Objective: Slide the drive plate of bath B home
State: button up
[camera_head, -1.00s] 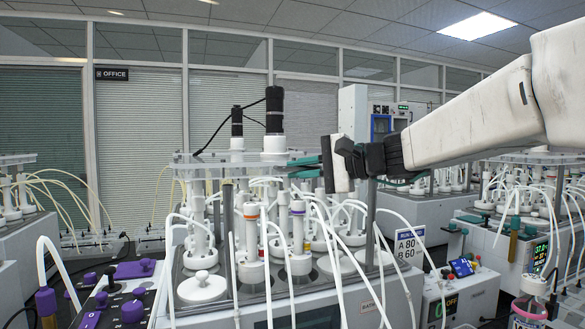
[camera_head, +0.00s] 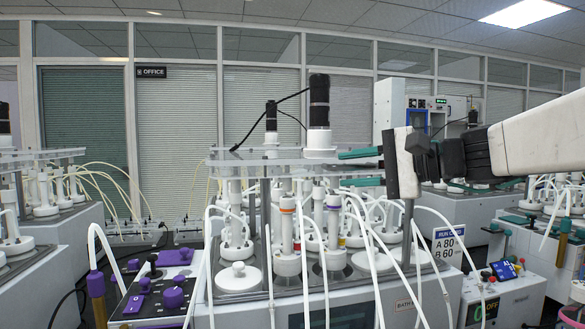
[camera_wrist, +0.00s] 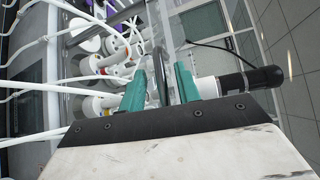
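A clear drive plate (camera_head: 240,159) lies level over the central bath (camera_head: 350,307), above its white stirred vessels. The lettering on this bath's front is only partly readable as "BATH". My gripper (camera_head: 360,168) points left at the plate's right end. Its two green fingers are apart, one above and one below the plate's level. In the wrist view the green fingers (camera_wrist: 160,82) stand on either side of a thin dark bar with a curved end (camera_wrist: 160,62). Gaps seem to show on both sides of the bar. Whether any finger touches it cannot be told.
A black-topped motor (camera_head: 319,112) rises above the plate, with a second one behind. White tubes (camera_head: 372,235) loop in front of the bath. A sign (camera_head: 448,242) reads A 80, B 60. A purple-knobbed unit (camera_head: 160,290) stands at the left; other baths flank the scene.

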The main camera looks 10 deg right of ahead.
jog(key=shift+d, duration=0.1)
jog(key=v, duration=0.7)
jog(key=shift+s+d, duration=0.15)
jog(key=shift+s, duration=0.15)
jog(key=s+a+f+n+g+h, duration=0.1)
jog(key=s+f+n+g+h, duration=0.4)
jog(key=f, duration=0.8)
jog(key=s+a+f+n+g+h, duration=0.1)
jog(key=s+f+n+g+h, duration=0.3)
jog(key=s+f, duration=0.8)
notch_tip(320, 180, down, 2)
jog(key=n+h, duration=0.1)
jog(key=h, duration=0.1)
jog(key=shift+a+n+g+h, duration=0.25)
jog(key=shift+n+g+h, duration=0.05)
jog(key=shift+g, duration=0.1)
